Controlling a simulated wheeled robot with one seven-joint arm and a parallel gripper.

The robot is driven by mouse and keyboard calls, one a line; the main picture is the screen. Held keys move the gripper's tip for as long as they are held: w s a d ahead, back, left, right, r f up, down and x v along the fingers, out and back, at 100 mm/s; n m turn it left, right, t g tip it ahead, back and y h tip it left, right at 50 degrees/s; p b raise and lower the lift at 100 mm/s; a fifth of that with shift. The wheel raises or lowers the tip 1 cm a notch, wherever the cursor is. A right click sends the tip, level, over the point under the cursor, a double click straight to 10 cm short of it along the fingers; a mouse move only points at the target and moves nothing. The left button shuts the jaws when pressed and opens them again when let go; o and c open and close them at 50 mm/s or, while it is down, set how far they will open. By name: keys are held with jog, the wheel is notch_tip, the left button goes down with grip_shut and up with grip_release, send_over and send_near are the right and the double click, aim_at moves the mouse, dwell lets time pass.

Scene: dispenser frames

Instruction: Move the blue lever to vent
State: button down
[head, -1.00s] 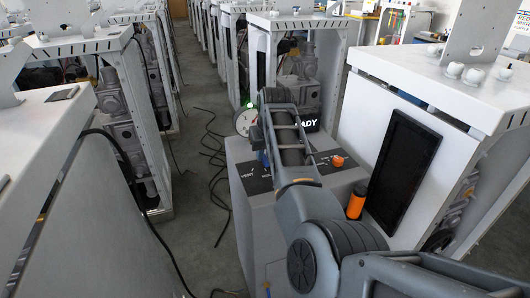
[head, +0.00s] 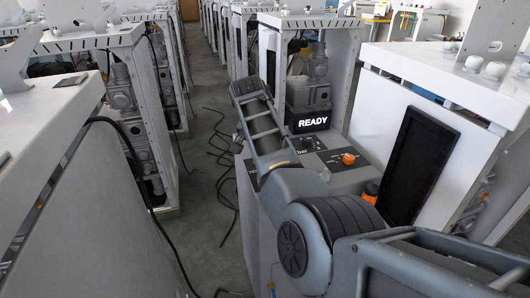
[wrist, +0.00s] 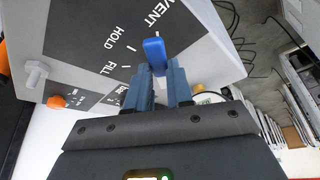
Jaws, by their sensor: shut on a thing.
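The blue lever (wrist: 155,52) shows in the wrist view, upright between the fingertips of my gripper (wrist: 160,78). The two fingers are shut on it. The black label plate (wrist: 105,45) beside it reads VENT, HOLD and FILL. The lever lies near the VENT and HOLD lettering; its exact mark is hard to tell. In the head view the lever and my gripper are hidden behind my arm.
An orange knob (head: 348,158) stands on the dispenser top; it also shows in the wrist view (wrist: 56,101). A white cabinet (head: 385,120) with a black panel stands close on the right. Black cables (head: 222,165) lie on the aisle floor to the left.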

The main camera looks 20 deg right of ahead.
jog(key=shift+w+a+m, duration=0.1)
jog(key=shift+m, duration=0.3)
jog(key=c, duration=1)
grip_release()
jog(key=shift+b+v, duration=0.35)
jog(key=shift+v, duration=3.55)
